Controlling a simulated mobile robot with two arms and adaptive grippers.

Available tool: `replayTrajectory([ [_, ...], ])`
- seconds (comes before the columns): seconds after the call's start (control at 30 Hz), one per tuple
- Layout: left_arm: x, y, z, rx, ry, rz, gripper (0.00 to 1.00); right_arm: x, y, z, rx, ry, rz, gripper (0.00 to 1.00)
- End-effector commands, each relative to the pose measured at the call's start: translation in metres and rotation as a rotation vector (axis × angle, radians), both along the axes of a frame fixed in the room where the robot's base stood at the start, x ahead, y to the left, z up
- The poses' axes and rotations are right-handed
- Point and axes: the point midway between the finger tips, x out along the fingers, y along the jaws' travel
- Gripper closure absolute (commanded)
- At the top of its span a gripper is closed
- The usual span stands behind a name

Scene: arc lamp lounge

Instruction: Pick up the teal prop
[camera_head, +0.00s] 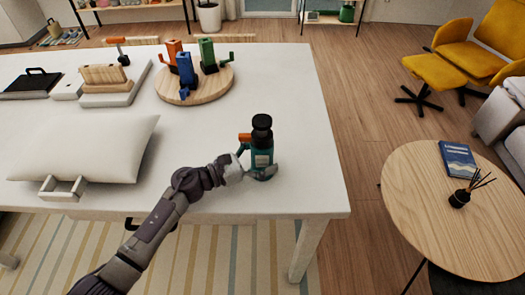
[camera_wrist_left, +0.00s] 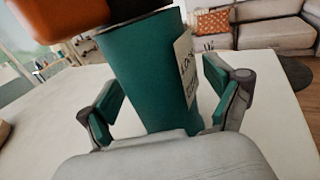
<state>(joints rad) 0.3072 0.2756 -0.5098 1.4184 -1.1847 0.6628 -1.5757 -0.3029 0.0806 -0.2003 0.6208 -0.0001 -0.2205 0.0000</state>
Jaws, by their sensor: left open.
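The teal prop (camera_head: 262,158) is a teal bottle-like body with a black top, an orange part on its left side and a pale label. It stands upright on the white table near the right front edge. My left gripper (camera_head: 256,172) is at its lower part, coming from the left. In the left wrist view the teal body (camera_wrist_left: 150,75) stands between the two open fingers of my left gripper (camera_wrist_left: 160,105). My right gripper is not in view.
The white table (camera_head: 215,128) also holds a cushion (camera_head: 85,147), a round wooden board (camera_head: 190,95) with orange, blue and green items, and a tray at the back left. A round side table (camera_head: 420,195) stands apart at right. The table around the prop is clear.

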Motion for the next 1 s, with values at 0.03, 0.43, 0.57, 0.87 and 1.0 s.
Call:
replayTrajectory([
  [0.03, 0.000, 0.000, 0.000, 0.000, 0.000, 0.000, 0.09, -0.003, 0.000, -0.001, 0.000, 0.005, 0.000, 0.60],
  [0.43, 0.000, 0.001, 0.000, 0.000, 0.000, 0.000, 0.61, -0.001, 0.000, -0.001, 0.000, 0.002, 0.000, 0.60],
  [0.57, 0.000, 0.001, 0.000, 0.000, 0.001, 0.000, 0.82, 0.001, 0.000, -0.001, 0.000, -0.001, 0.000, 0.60],
  [0.87, 0.000, 0.001, 0.002, -0.003, -0.003, 0.000, 1.00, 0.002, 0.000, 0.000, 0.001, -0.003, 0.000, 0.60],
  [1.0, 0.001, 0.001, 0.010, -0.001, -0.006, -0.001, 1.00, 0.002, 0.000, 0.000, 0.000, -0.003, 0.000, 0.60],
])
